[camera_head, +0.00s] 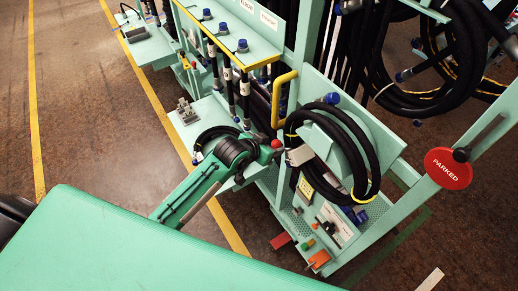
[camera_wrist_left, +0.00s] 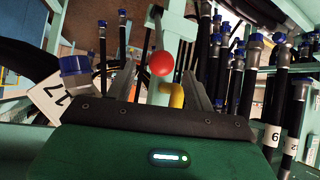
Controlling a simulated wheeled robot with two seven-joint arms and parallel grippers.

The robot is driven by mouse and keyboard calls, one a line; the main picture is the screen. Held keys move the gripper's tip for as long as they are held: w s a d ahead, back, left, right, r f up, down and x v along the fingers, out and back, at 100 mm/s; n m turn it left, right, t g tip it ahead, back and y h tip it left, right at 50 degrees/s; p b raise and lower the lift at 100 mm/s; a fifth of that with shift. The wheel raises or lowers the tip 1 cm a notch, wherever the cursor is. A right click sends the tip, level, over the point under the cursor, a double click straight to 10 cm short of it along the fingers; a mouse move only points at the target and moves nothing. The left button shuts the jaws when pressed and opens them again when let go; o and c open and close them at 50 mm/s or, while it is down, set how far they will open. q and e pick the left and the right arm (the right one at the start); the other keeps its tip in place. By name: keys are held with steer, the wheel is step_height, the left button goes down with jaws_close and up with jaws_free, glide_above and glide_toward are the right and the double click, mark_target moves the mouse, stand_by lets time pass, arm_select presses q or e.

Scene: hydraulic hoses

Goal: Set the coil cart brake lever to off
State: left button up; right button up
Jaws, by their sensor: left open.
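A red ball knob (camera_head: 277,143) stands in front of the green cart frame, and I take it for the brake lever's end. In the left wrist view the knob (camera_wrist_left: 161,63) appears between the finger lines of my left gripper (camera_wrist_left: 160,78), with a yellow handle (camera_wrist_left: 172,95) just below it. My left gripper (camera_head: 270,155) is open and close to the knob; contact cannot be told. Its fingers are hard to make out in the head view. A round red disc reading PARKED (camera_head: 448,172) hangs on a green post at right. My right gripper is not in view.
A coiled black hose (camera_head: 370,155) hangs right beside the gripper. A yellow handle bar (camera_head: 280,95) rises behind it. Several upright hoses with blue caps (camera_wrist_left: 253,42) crowd the wrist view's right. A tag reading 17 (camera_wrist_left: 52,97) is at its left. Open floor (camera_head: 100,120) lies left.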

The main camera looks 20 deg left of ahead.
arm_select(q)
steer(key=b+v, duration=0.1)
steer(key=v, duration=0.6)
steer(key=shift+d, duration=0.1)
steer(key=shift+c, duration=0.2)
